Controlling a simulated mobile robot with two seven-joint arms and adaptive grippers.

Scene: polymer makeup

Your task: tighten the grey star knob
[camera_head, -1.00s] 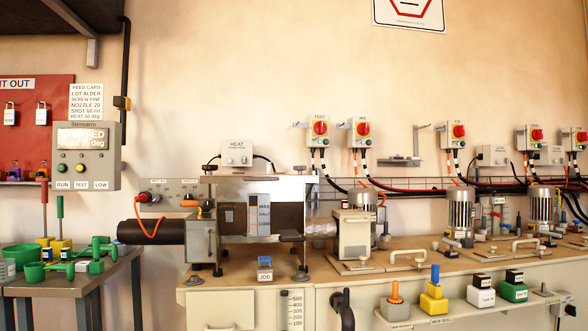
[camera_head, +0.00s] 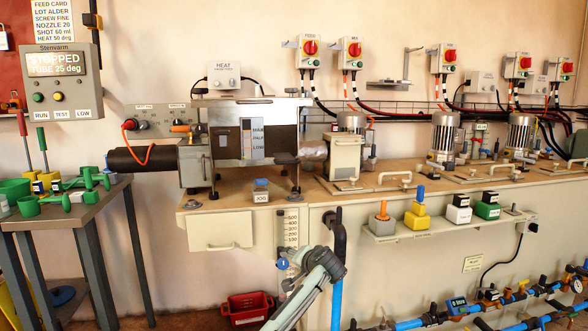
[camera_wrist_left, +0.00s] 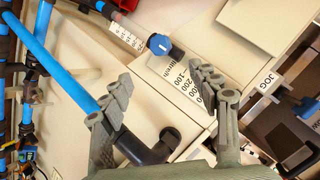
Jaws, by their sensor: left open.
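I cannot pick out the grey star knob for certain. Dark grey knob-like parts show on the barrel machine in the head view: one (camera_head: 285,158) at its right end and one (camera_head: 193,204) low at its left foot. My left gripper (camera_head: 328,262) comes up from the bottom of the head view, in front of the bench cabinet. It is below the bench top and apart from the machine. In the left wrist view its fingers (camera_wrist_left: 162,90) are spread, with nothing between them. My right gripper is not in view.
A blue knob (camera_head: 283,263) sits by the volume scale (camera_head: 288,228), close to my left gripper. A black elbow pipe (camera_head: 340,222) joins a blue pipe (camera_head: 336,305) beside it. A red crate (camera_head: 247,308) is on the floor. A shelf (camera_head: 405,236) with coloured blocks projects at right.

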